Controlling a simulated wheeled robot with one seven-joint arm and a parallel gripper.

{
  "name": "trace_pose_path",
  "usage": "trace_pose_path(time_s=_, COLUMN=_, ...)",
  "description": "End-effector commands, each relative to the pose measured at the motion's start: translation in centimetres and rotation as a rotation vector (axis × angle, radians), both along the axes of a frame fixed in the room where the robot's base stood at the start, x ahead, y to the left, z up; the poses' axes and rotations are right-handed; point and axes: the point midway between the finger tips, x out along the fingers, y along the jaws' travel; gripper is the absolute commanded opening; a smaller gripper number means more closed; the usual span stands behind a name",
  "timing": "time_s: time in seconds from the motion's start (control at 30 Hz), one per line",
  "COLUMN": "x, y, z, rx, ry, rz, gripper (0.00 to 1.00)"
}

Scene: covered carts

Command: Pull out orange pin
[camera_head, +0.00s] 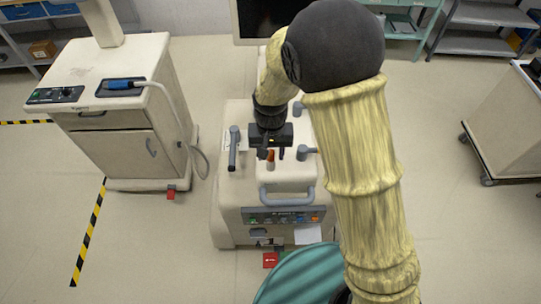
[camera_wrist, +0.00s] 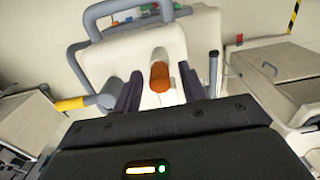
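The orange pin (camera_head: 270,160) stands in the top of the beige cart (camera_head: 290,184) in the middle, just below my gripper (camera_head: 269,149) in the head view. In the wrist view the pin (camera_wrist: 159,77) shows between the two dark fingers of my gripper (camera_wrist: 161,73). The fingers are apart, with a gap on each side of the pin. I cannot tell how far down the pin the fingertips reach. The pin's lower end is hidden in the cart's top.
Grey handles (camera_head: 234,148) and a front grab bar (camera_head: 287,197) rise from the cart close to my gripper. Another beige cart (camera_head: 118,150) with a hose stands left, and one more (camera_head: 506,125) at the right. A teal round surface (camera_head: 300,274) is in front.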

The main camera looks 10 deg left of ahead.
Motion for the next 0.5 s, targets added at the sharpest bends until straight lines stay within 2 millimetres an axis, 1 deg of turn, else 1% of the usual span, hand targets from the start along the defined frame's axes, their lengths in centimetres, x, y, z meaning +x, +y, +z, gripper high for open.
trace_pose_path(time_s=0.03, x=0.0, y=0.0, z=-0.01, rx=0.0, ry=0.0, rz=0.0, gripper=0.32)
trace_pose_path(time_s=0.2, x=-0.01, y=0.0, z=0.0, rx=0.0, ry=0.0, rz=0.0, gripper=0.0)
trace_pose_path(time_s=0.5, x=0.01, y=0.01, z=0.44, rx=0.0, ry=0.0, rz=0.0, gripper=0.0)
